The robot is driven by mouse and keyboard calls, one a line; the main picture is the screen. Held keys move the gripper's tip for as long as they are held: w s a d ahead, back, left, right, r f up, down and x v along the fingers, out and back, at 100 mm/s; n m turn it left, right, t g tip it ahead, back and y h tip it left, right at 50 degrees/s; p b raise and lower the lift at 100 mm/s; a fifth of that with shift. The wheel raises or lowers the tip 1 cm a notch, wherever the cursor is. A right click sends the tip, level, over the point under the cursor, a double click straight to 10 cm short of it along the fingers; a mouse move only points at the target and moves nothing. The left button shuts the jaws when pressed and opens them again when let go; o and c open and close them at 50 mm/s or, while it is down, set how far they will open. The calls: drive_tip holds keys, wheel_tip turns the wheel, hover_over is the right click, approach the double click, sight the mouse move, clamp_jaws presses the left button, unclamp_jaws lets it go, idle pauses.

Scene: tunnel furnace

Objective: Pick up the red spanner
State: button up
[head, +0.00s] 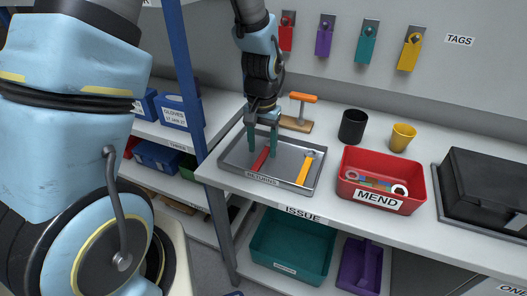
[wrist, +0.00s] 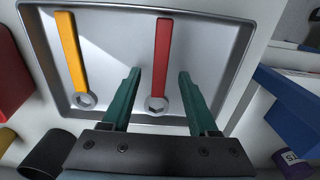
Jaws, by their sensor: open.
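The red spanner (head: 260,159) lies in the grey metal returns tray (head: 232,173) on the bench. It also shows in the wrist view (wrist: 162,58), its ring end nearest me. A yellow spanner (head: 305,170) lies in the same tray to its right; in the wrist view it (wrist: 70,50) is to the left. My gripper (head: 262,154) is over the tray's left part, pointing down. In the wrist view its teal fingers (wrist: 160,78) are open and apart, with the red spanner's ring end showing between them. Nothing is held. I cannot tell the exact height of the fingertips above the tray.
A red MEND bin (head: 380,199) stands right of the tray. A black cup (head: 353,126), a yellow cup (head: 402,137) and an orange-handled tool (head: 302,100) stand behind. A black case (head: 486,185) is far right. A blue post (head: 184,80) rises left of the bench.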

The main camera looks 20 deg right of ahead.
drive_tip(key=shift+f, duration=0.8)
clamp_jaws()
idle(0.9)
